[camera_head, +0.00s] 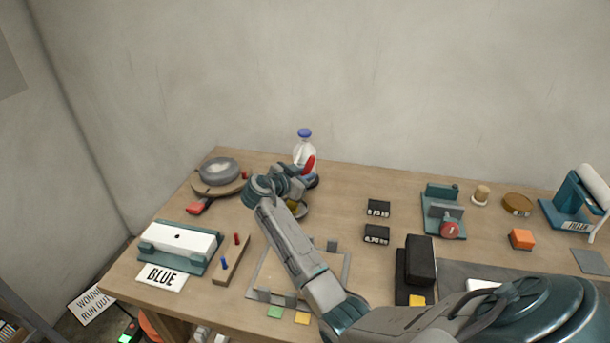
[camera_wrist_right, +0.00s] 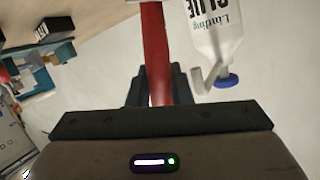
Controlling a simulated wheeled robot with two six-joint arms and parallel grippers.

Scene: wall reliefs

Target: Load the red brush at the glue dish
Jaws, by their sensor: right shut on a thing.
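My right gripper (camera_head: 290,181) is at the back left of the table, just in front of the glue bottle (camera_head: 303,150). It is shut on the red brush, whose handle (camera_head: 308,165) sticks up past the fingers. In the right wrist view the red handle (camera_wrist_right: 156,55) runs between the two fingers (camera_wrist_right: 158,88). The brush's bristles are hidden. A small shallow dish (camera_head: 300,210), probably the glue dish, shows beside and below the gripper, partly hidden by my arm. I cannot tell whether the brush touches it. My left gripper is not in view.
The glue bottle (camera_wrist_right: 214,30) with its blue cap is close beside the brush. Black labelled blocks (camera_head: 377,234) and a teal fixture (camera_head: 443,212) stand to the right. The wall is close behind.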

